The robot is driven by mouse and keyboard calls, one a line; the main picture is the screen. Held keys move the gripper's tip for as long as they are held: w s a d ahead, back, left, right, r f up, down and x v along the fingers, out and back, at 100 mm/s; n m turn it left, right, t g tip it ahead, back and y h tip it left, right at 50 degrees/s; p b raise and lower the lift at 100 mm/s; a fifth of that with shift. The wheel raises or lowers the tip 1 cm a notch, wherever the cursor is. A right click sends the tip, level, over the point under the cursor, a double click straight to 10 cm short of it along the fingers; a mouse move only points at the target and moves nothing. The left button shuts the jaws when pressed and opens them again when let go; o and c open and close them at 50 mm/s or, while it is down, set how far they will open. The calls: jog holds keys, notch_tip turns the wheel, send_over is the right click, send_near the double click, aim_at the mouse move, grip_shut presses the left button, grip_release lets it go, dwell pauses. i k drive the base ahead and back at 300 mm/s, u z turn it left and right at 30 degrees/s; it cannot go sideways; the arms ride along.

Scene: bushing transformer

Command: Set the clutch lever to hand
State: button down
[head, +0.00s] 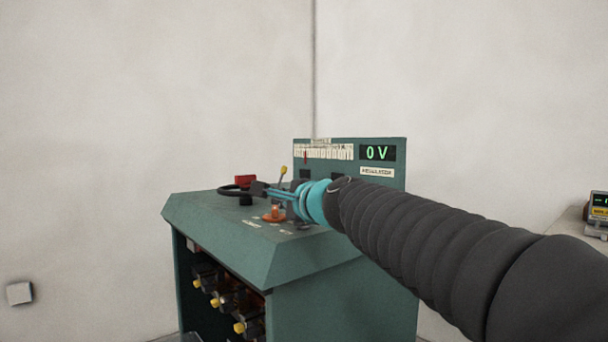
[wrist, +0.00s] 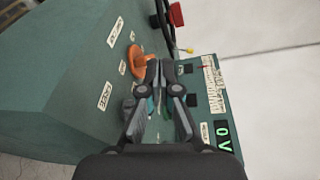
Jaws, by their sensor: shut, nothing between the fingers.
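A thin lever with a yellow knob (head: 283,170) stands up from the green console's top, behind my gripper in the head view. In the wrist view its yellow knob (wrist: 190,50) lies above and right of the fingertips. An orange switch handle (head: 273,214) sits on a round base nearer the front, and it also shows in the wrist view (wrist: 134,62), left of the fingertips. I cannot tell from the labels which one is the clutch lever. My gripper (head: 258,188) is over the console top, shut and empty. The wrist view shows its fingertips (wrist: 160,68) together.
A black handwheel (head: 232,191) and a red block (head: 245,180) lie beyond the fingertips. The upright panel (head: 349,172) at the back carries a meter and a "0 V" display (head: 377,153). Small white labels lie on the console top (head: 210,212). The wall behind is bare.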

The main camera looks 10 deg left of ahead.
aim_at(284, 169)
jog(key=i, duration=1.35)
